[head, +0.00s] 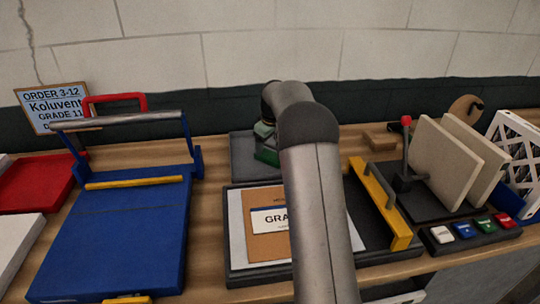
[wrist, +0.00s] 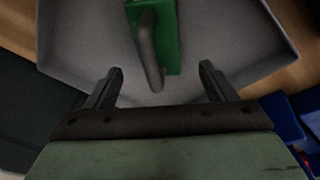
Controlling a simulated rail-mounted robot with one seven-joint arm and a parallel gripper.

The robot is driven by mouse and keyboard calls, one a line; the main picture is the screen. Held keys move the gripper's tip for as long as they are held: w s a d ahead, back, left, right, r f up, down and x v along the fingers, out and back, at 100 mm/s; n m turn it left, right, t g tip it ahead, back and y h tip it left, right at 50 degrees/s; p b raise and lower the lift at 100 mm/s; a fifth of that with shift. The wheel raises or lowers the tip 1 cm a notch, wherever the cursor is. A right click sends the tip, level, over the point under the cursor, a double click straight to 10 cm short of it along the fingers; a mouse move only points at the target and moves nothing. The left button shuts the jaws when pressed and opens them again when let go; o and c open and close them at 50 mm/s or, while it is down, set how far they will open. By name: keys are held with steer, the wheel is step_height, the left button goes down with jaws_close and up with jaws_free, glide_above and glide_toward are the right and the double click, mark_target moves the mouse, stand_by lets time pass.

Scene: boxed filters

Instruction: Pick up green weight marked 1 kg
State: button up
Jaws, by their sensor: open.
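The green weight (wrist: 166,38) lies on a grey tray (wrist: 75,62) at the top of the wrist view. It has a grey bar handle (wrist: 150,55) that points down toward my gripper. No marking on it can be read. In the head view, a bit of the green weight (head: 267,157) shows beside my arm, which hides most of it. My gripper (wrist: 160,67) is open. Its two black fingers stand apart, left and right of the handle's near end, with nothing clearly held between them.
A blue frame with a raised bar (head: 120,235) stands left, with a red tray (head: 35,184) beyond. A dark tray with papers and a yellow bar (head: 382,205) lies in front of the weight. Upright beige panels (head: 450,160) and coloured buttons (head: 470,230) are at right.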

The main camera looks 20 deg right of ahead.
mark_target(269, 145)
steer(key=p+x, duration=0.1)
steer(key=x, duration=0.3)
steer(key=shift+d+f, duration=0.2)
steer(key=shift+f, duration=0.05)
steer(key=c, duration=1.7)
steer(key=shift+r, duration=0.15)
